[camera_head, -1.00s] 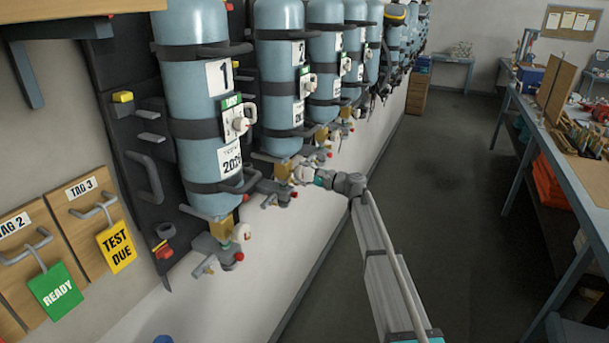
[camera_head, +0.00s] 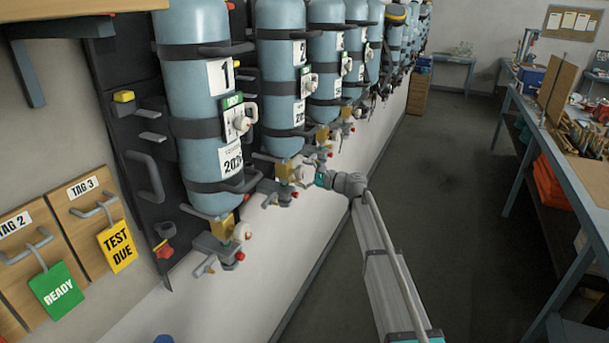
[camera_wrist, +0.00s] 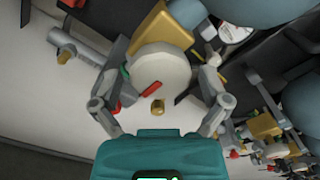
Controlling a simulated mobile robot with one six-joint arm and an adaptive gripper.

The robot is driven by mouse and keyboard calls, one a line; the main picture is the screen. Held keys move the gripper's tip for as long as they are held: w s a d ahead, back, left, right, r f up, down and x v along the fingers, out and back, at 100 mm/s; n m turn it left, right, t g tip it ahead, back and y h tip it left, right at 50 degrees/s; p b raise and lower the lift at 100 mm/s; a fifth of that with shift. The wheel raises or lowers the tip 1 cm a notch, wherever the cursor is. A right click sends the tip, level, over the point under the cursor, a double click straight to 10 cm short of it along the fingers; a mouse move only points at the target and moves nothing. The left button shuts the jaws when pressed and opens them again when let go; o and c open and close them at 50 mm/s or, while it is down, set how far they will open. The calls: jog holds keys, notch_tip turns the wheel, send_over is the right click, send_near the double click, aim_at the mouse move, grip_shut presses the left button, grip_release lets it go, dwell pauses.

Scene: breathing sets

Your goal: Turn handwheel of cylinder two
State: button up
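Cylinder two (camera_head: 281,75) is a light blue upright bottle strapped to the wall rack, second from the near end. Its valve hangs below it, and my gripper (camera_head: 303,172) is at that valve. In the wrist view, a round white handwheel (camera_wrist: 160,68) below a brass-coloured valve body (camera_wrist: 161,32) lies between the fingers of my gripper (camera_wrist: 163,72). The fingers flank the wheel on both sides and look spread, with a narrow gap on the right; contact on the left is unclear. In the head view, my gripper partly hides the wheel.
Cylinder one (camera_head: 196,95) stands nearer, with its own valve and white wheel (camera_head: 243,231) below. More cylinders run along the wall beyond. Tag boards with a green tag (camera_head: 57,290) and a yellow tag (camera_head: 117,246) are at left. The floor (camera_head: 440,200) is clear up to the workbench (camera_head: 570,165).

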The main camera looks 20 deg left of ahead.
dwell(0.3)
jog(key=shift+d, duration=0.1)
jog(key=d, duration=1.1)
jog(key=shift+s+d, duration=0.4)
jog(key=shift+s, duration=0.05)
jog(key=s+d+f+n+h+b, duration=0.25)
jog(key=s+d+f+h, duration=0.25)
jog(key=s+d+f, duration=0.4)
jog(key=s+d+f+n+h+b, duration=0.1)
jog(key=s+d+f+n+h, duration=0.35)
jog(key=s+d+f, duration=0.55)
jog(key=s+d+f+n+h, duration=0.1)
jog(key=s+d+h, duration=0.2)
jog(key=d, duration=0.4)
jog(key=s+d+f+n+h+b, duration=0.1)
jog(key=s+d+f+h, duration=0.1)
jog(key=s+d, duration=0.2)
jog(key=s+d+f+n+g+h, duration=0.1)
jog(key=s+d+f+h, duration=0.1)
jog(key=d, duration=0.8)
jog(key=shift+s+h+b, duration=0.4)
jog(key=shift+s+h, duration=0.45)
jog(key=shift+s, duration=0.2)
